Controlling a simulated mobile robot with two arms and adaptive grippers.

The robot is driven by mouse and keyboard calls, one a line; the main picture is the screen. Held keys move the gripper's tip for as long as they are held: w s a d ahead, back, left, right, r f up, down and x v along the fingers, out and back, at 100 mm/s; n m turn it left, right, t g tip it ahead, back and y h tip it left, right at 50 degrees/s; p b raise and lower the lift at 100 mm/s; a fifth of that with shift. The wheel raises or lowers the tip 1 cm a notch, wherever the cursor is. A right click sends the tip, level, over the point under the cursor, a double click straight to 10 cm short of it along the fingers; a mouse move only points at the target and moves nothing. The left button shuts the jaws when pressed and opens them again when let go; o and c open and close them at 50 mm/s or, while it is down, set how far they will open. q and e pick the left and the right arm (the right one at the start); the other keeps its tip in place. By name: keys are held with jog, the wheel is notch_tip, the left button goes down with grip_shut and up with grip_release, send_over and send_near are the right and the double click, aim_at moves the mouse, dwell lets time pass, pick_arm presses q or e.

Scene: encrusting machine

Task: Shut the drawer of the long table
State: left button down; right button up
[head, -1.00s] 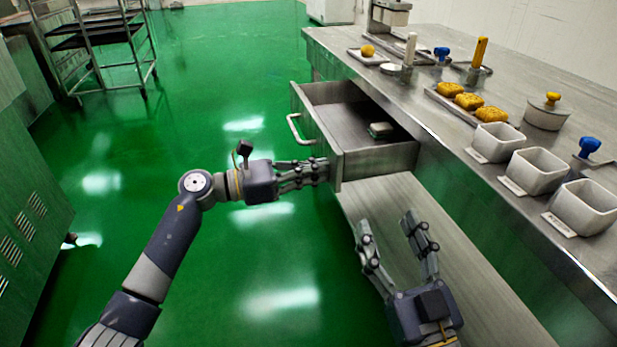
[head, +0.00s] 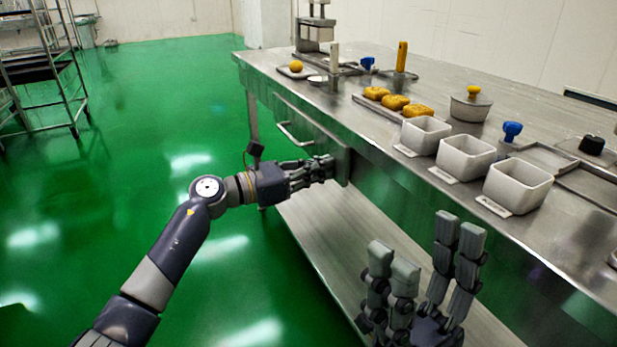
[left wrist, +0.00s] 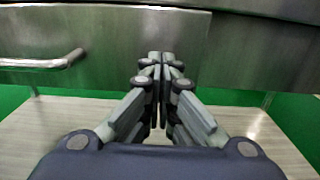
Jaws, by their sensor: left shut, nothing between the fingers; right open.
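The drawer (head: 300,138) of the long steel table (head: 420,188) is pushed in, with its inside hidden. Its right end seems to stand slightly proud of the table front; I cannot tell if it is fully flush. Its bar handle (head: 295,136) also shows in the left wrist view (left wrist: 42,62). My left gripper (head: 328,166) is shut and empty, its fingertips at the right part of the drawer front (left wrist: 110,40), right of the handle; contact looks likely. My right gripper (head: 422,248) is open and empty, in front of the table, above the lower shelf.
On the tabletop are white tubs (head: 466,157), a tray of yellow pieces (head: 393,102), a lidded pot (head: 470,104) and several tools. The lower shelf (head: 310,225) runs below. A wheeled rack (head: 40,75) stands far left. The green floor (head: 130,170) is clear.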

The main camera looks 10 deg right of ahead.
pick_arm(q)
jog(key=shift+w+d+r, duration=0.1)
jog(key=shift+d, duration=0.45)
jog(key=shift+r, duration=0.1)
